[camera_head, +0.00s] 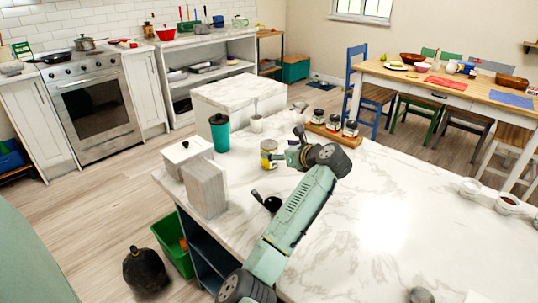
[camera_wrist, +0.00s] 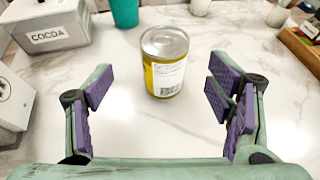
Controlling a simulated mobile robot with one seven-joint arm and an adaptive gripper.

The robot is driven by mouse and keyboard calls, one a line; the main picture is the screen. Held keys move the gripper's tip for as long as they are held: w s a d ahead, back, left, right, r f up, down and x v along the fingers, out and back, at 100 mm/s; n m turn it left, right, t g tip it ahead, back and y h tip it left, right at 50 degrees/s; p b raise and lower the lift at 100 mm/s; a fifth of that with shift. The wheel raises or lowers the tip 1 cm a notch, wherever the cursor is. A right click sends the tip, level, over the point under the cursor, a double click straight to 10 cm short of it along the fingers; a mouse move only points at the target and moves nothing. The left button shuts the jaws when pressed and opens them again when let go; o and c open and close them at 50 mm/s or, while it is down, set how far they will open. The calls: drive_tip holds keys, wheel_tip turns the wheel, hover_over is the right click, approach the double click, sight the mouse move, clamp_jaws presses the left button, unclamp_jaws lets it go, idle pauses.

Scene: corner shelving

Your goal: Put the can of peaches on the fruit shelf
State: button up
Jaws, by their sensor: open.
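A metal can with a yellow and white label (camera_head: 269,154) stands upright on the white marble counter. In the wrist view the can (camera_wrist: 165,62) is ahead of my gripper, centred between the fingers but beyond their tips. Its label text is too small to read, so I cannot confirm peaches. My gripper (camera_head: 290,156) is low over the counter beside the can. In the wrist view my gripper (camera_wrist: 162,95) is wide open with purple pads and nothing between them. I cannot identify a fruit shelf in either view.
A white cocoa box (camera_wrist: 50,30), a teal tumbler (camera_head: 219,133) and a pale cup (camera_head: 256,124) stand near the can. A wooden rack with jars (camera_head: 335,134) is to the right.

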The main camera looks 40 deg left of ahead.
sight(274, 151)
drive_tip(key=x, duration=0.3)
drive_tip(key=shift+f, duration=0.1)
drive_tip(key=shift+w+a+f+b, duration=0.1)
drive_tip(key=shift+a+f+b, duration=0.15)
drive_tip(key=shift+b, duration=0.1)
drive_tip(key=b+x, duration=0.1)
drive_tip(key=x, duration=0.1)
drive_tip(key=b+x, duration=0.2)
drive_tip(key=shift+w+d+f+b, duration=0.15)
drive_tip(key=shift+w+f+b, duration=0.1)
drive_tip(key=shift+f+b, duration=0.05)
drive_tip(key=shift+a, duration=0.25)
drive_tip(key=shift+r, duration=0.1)
drive_tip(key=c, duration=1.7)
wheel_tip(274, 151, up, 10)
drive_tip(key=shift+b, duration=1.1)
